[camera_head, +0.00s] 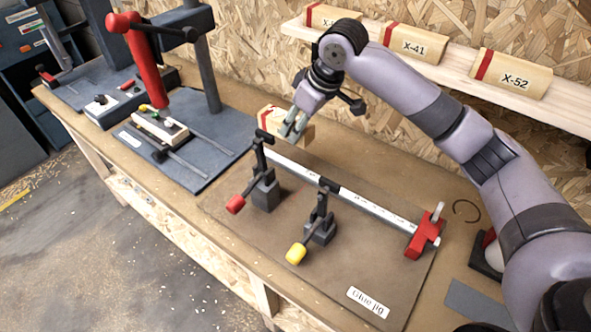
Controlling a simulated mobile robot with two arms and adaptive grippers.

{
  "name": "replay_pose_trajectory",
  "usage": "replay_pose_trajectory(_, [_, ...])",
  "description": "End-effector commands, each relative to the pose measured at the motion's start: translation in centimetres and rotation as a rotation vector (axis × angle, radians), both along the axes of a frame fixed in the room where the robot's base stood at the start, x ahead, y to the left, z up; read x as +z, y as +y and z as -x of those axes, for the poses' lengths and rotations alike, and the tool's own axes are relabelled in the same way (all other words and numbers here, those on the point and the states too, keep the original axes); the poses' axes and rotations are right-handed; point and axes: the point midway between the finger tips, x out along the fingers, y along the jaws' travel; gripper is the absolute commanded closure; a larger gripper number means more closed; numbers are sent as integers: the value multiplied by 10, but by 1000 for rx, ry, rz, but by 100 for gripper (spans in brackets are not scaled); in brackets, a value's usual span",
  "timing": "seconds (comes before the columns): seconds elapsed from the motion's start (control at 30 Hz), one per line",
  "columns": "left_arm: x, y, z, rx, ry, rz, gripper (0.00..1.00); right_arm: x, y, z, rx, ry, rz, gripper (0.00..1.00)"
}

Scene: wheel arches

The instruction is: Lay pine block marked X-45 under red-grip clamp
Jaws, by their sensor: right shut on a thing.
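My right gripper (290,126) is shut on a pine block (270,118) with a red stripe. The block is low over the back of the brown glue jig board (330,275), behind the red-grip clamp (265,188). I cannot read a mark on it, and the fingers hide part of it. I cannot tell whether it touches the board. The red-grip clamp's red handle (236,204) points to the front left. A yellow-grip clamp (318,228) stands to its right. My left gripper is not in view.
A pale measuring rail (370,204) with a red end stop (425,235) crosses the board behind the clamps. Blocks marked X-41 (412,46) and X-52 (512,78) lie on the shelf. A blue-grey plate (190,165) with a red-handled press (146,65) stands left.

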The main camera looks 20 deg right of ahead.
Motion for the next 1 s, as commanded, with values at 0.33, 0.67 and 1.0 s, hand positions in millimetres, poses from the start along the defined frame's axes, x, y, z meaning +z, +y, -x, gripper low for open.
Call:
replay_pose_trajectory(0.33, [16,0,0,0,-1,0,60,-84,0,1,0,2,1,94])
replay_pose_trajectory(0.67, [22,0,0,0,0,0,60,-122,0,1,0,2,1,94])
replay_pose_trajectory(1.0, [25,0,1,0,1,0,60,-145,0,0,1,-3,0,94])
